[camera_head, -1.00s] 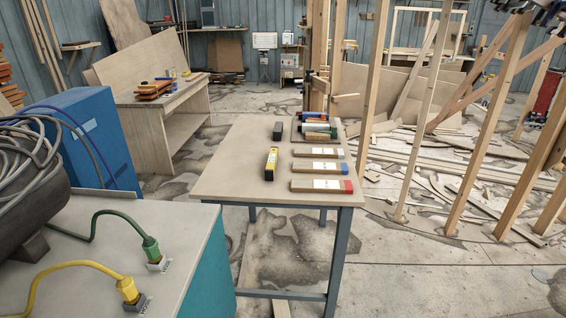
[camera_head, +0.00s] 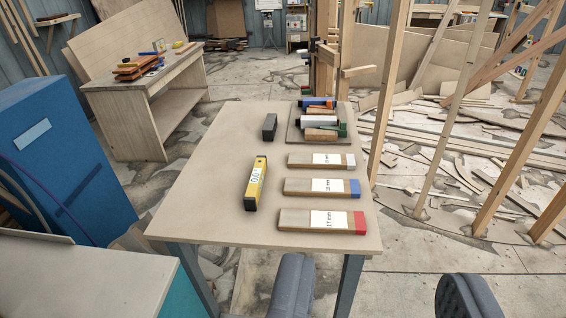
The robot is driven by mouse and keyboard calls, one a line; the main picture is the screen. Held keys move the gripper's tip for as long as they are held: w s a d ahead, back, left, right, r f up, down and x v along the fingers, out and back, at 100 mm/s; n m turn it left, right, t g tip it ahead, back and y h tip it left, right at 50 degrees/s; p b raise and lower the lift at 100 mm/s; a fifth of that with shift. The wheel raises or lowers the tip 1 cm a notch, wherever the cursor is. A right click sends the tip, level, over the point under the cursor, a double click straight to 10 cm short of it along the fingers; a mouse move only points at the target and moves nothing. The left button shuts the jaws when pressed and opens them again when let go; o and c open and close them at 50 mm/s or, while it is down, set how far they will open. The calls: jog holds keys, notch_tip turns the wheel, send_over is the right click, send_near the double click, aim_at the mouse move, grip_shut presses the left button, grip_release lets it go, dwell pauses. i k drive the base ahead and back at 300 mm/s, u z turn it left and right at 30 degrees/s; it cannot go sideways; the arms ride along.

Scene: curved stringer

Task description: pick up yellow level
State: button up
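The yellow level (camera_head: 257,182) lies on the table (camera_head: 205,205), left of the labelled wooden blocks. It is a short yellow bar with black ends and a white label reading roughly "0.0". Its long side runs away from me. My gripper (camera_head: 378,300) shows only as two dark grey fingers at the bottom edge. They are set wide apart with nothing between them. The gripper is on the near side of the table, in front of and apart from the level.
Three wooden blocks with white, blue and red (camera_head: 322,221) ends lie right of the level. A dark block (camera_head: 270,126) and a tray (camera_head: 295,137) of tools are behind. A blue cabinet (camera_head: 62,150) stands left. Upright studs (camera_head: 392,85) rise at right.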

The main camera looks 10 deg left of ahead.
aim_at(251, 199)
jog(key=z, duration=0.15)
jog(key=i, duration=1.35)
jog(key=z, duration=0.15)
